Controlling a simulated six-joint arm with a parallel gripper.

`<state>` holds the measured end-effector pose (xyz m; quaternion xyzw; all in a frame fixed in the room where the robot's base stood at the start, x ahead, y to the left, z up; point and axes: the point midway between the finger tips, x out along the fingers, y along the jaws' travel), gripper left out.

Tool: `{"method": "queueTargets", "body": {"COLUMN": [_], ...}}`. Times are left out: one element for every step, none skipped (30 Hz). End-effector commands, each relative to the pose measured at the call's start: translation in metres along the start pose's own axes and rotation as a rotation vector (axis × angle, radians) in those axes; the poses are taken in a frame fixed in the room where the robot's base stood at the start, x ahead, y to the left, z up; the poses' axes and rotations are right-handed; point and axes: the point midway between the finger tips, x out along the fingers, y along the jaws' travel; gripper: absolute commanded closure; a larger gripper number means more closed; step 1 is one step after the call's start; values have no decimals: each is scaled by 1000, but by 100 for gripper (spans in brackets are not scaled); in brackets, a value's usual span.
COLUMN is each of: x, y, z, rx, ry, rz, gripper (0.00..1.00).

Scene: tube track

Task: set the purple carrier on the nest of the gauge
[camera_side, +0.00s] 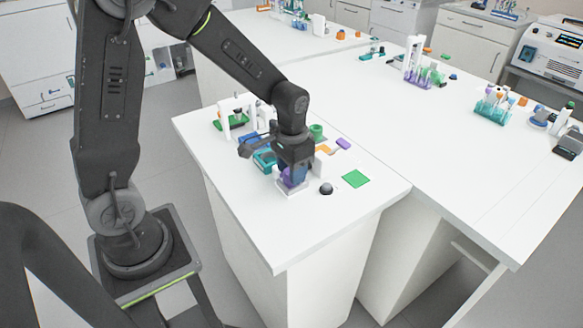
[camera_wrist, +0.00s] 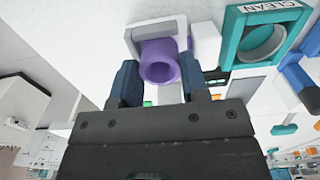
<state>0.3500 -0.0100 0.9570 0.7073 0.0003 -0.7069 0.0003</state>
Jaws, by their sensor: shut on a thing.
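The purple carrier (camera_wrist: 160,62) is a short tube with an open round mouth, seen between my fingers in the wrist view. It also shows in the side view (camera_side: 288,181), low under my wrist. My gripper (camera_wrist: 158,84) has blue fingers on either side of the carrier and is shut on it. A white block (camera_wrist: 206,42), which looks like the gauge, is right behind and around the carrier. Its white base (camera_side: 294,190) shows below the carrier in the side view. The nest is hidden, so I cannot tell whether the carrier touches it.
A teal holder marked CLEAN (camera_wrist: 264,42) with a round opening stands beside the white block. A dark ball-shaped knob (camera_side: 326,188) and a green square (camera_side: 356,178) lie to the right. Blue and teal holders crowd behind my gripper. The table's front (camera_side: 290,235) is clear.

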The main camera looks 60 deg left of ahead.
Motion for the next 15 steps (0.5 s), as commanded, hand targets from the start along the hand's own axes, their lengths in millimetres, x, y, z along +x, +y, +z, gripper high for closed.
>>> {"method": "queueTargets", "body": {"x": [1,2,2,2,2,2,2,2,2,2,2,2,2,2,2], "y": [0,0,0,0,0,0,0,0,0,0,0,0,0,0,0], "z": [0,0,0,0,0,0,0,0,0,0,0,0,0,0,0], "rx": [0,0,0,0,0,0,0,0,0,0,0,0,0,0,0], "ry": [-1,-1,-1,-1,-1,-1,-1,-1,-1,-1,-1,-1,0,0,0], "rz": [0,0,0,0,0,0,0,0,0,0,0,0,0,0,0], "gripper": [74,74,74,74,74,74,74,74,55,52,49,45,43,40,36]}}
